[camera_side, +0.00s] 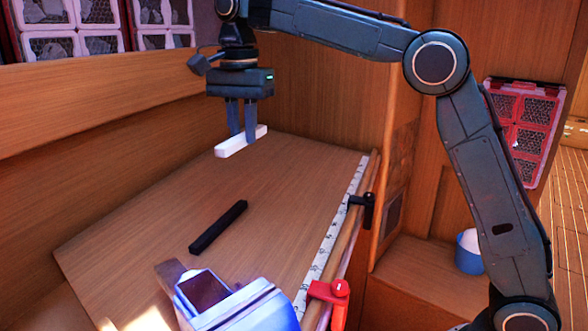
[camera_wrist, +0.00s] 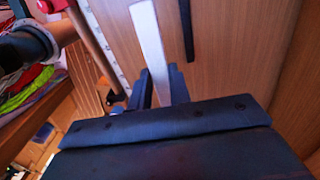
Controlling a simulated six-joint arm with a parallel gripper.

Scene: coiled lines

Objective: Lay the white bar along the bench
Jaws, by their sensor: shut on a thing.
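The white bar (camera_side: 232,145) is held between the fingers of my gripper (camera_side: 242,138), above the back part of the wooden bench (camera_side: 150,240). My gripper is shut on it and points down. In the side view the bar tilts slightly up to the right. In the wrist view the white bar (camera_wrist: 149,45) runs from the top edge down to my gripper fingers (camera_wrist: 160,88). How high the bar is above the bench is hard to tell.
A black bar (camera_side: 218,227) lies on the bench. A blue and white object (camera_side: 240,305) stands at the front edge. A ruled strip (camera_side: 335,230), a black clamp (camera_side: 368,208) and a red clamp (camera_side: 330,292) line the right edge. The middle of the bench is otherwise clear.

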